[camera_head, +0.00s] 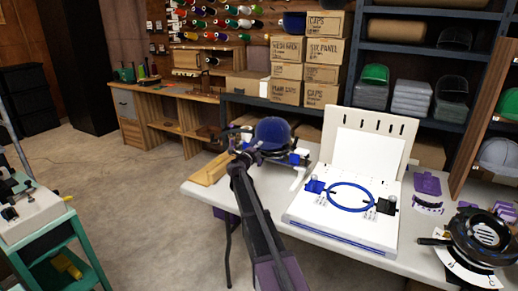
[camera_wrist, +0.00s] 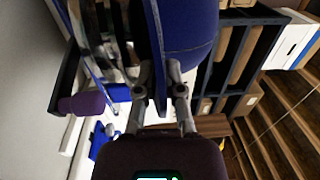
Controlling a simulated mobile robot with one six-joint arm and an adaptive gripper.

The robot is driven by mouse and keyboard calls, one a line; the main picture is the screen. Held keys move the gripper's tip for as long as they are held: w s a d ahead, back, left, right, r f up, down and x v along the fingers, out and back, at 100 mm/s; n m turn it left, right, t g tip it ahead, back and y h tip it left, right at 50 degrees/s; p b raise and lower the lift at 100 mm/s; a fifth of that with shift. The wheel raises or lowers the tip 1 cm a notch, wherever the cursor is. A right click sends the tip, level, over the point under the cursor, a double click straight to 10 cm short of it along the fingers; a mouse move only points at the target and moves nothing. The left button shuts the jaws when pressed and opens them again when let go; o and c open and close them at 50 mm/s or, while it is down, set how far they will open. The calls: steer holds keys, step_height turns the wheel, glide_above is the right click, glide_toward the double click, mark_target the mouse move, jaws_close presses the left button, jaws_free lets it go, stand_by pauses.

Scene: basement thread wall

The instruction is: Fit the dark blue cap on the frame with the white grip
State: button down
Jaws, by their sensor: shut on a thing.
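The dark blue cap (camera_head: 273,132) is at the left end of the white table, crown up, over dark frame-like parts; it also fills the upper middle of the wrist view (camera_wrist: 190,30). My gripper (camera_head: 246,154) is at its left side; in the wrist view my gripper (camera_wrist: 166,95) is shut on the cap's blue brim, one finger on each side. Curved bands of a frame (camera_wrist: 92,35) show left of the cap, with a purple grip (camera_wrist: 85,103) nearby. A white piece (camera_head: 299,178) shows below the cap. I cannot tell if the cap is seated on a frame.
A white board fixture with a blue hoop (camera_head: 350,210) stands right of the cap. A round black device (camera_head: 480,235) and purple pieces (camera_head: 428,184) lie farther right. A wooden block (camera_head: 212,168) lies at the table's left edge. Shelves with boxes (camera_head: 322,72) stand behind.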

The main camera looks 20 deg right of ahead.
steer(key=shift+f+b, duration=0.95)
steer(key=shift+f, duration=0.05)
stand_by(0.6)
steer(key=c, duration=0.7)
jaws_free()
steer(key=shift+r, duration=0.25)
